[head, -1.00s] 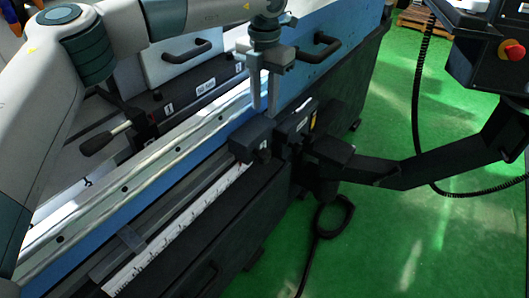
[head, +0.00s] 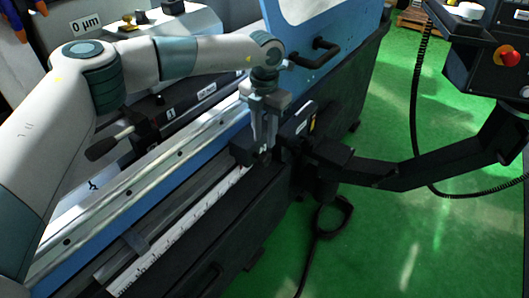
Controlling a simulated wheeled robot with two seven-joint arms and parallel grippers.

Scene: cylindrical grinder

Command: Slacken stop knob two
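My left gripper (head: 263,143) points down at a dark stop block (head: 243,151) on the rail along the machine's front. Its fingertips overlap the top of the block in the head view. A small dark knob-like part (head: 265,157) shows at the block's front, just below the fingertips. The fingers look close together, but I cannot tell whether they are shut on the knob or only around it. The block's number label is hidden behind the fingers. My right gripper is not in view.
A white scale (head: 185,230) runs along the front rail. A black lever (head: 108,144) sticks out at the left. A blue panel with a black handle (head: 316,53) stands behind the gripper. A black pendant arm (head: 420,172) reaches right. Green floor (head: 400,240) is open.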

